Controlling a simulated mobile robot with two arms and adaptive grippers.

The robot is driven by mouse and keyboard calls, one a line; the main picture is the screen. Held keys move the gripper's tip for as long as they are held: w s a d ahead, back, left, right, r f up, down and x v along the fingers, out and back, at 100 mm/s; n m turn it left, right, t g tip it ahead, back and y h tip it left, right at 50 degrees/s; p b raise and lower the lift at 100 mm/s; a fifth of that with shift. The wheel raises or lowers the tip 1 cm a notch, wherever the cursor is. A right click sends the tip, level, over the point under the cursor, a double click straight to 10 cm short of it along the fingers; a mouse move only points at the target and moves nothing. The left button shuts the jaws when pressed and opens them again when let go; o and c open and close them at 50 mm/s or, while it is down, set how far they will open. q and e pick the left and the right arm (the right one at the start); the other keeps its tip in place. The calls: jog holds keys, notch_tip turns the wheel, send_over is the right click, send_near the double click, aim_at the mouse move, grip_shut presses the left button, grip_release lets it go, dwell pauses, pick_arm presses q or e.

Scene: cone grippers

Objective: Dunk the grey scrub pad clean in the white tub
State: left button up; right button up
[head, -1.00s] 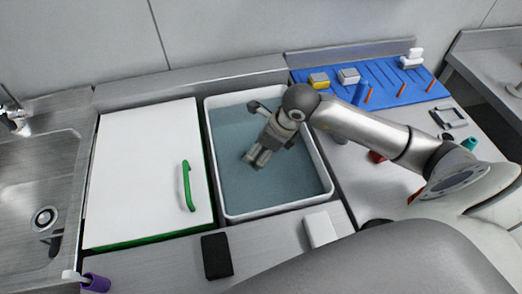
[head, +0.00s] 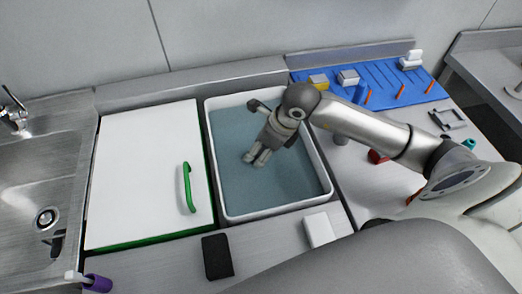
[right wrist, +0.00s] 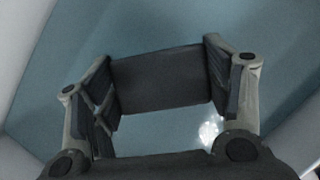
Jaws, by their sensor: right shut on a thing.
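The white tub (head: 326,186) stands in the middle of the counter, with blue-grey water (head: 265,190) in it. My right gripper (head: 256,157) reaches into the tub from the right, pointing down at the water. In the right wrist view my right gripper (right wrist: 160,85) is shut on a dark grey pad (right wrist: 160,82), which spans between the two fingers over the water. I take it for the grey scrub pad. In the head view the pad is not distinguishable, so I cannot tell how deep it sits. My left gripper is in neither view.
A white board with a green handle (head: 187,187) lies left of the tub, then a sink (head: 45,185). A black block (head: 216,257) and a white block (head: 319,230) lie in front. A blue rack (head: 400,85) with small items stands back right.

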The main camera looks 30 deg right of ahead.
notch_tip(320, 180, up, 11)
jog(key=p, duration=0.6)
jog(key=shift+f, duration=0.2)
dwell(1.1)
notch_tip(320, 180, up, 4)
jog(key=shift+p, duration=1)
